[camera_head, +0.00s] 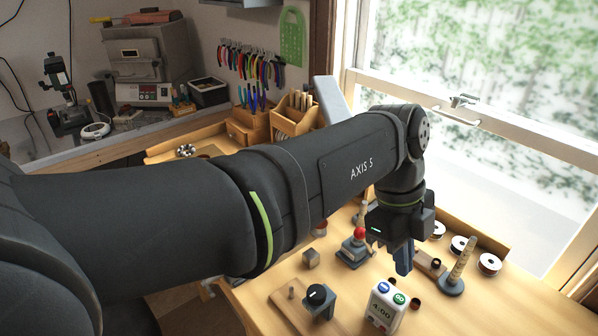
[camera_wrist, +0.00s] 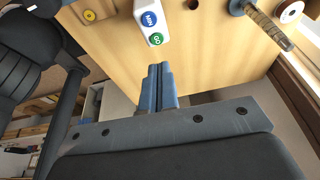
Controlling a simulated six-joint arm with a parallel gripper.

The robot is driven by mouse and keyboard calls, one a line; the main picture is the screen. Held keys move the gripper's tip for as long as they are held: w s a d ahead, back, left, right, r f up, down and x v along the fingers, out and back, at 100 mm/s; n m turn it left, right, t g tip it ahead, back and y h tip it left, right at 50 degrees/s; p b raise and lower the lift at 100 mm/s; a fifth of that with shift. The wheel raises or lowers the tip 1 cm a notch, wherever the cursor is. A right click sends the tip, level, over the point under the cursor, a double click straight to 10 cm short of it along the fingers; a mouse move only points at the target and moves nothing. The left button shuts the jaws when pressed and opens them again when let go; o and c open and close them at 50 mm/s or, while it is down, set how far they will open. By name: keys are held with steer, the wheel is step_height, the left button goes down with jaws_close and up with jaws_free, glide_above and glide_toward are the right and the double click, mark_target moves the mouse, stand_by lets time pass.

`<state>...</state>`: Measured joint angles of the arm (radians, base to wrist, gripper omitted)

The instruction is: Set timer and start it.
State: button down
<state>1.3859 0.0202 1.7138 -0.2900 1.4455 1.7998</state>
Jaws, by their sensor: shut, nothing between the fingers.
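The timer (camera_head: 383,308) is a small white box standing on the wooden bench (camera_head: 262,296). Its front display reads 4:00. Its top has a blue button (camera_head: 384,287) and a green button (camera_head: 399,298). In the wrist view the timer (camera_wrist: 146,12) shows a blue button marked MIN (camera_wrist: 150,19) and a green button marked GO (camera_wrist: 156,39). My gripper (camera_head: 404,262) is shut and empty, above the bench and behind the timer in the head view. Its blue-grey fingers (camera_wrist: 160,72) point toward the timer, apart from it.
A black knob on a grey block (camera_head: 319,300) stands left of the timer. A red-topped device (camera_head: 355,249) is behind. A wrapped rod on a round base (camera_head: 457,270) and several spools (camera_head: 489,263) are at right. A small wooden cube (camera_head: 311,258) lies left.

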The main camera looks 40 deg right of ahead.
steer(key=v, duration=0.7)
steer(key=shift+r, duration=0.15)
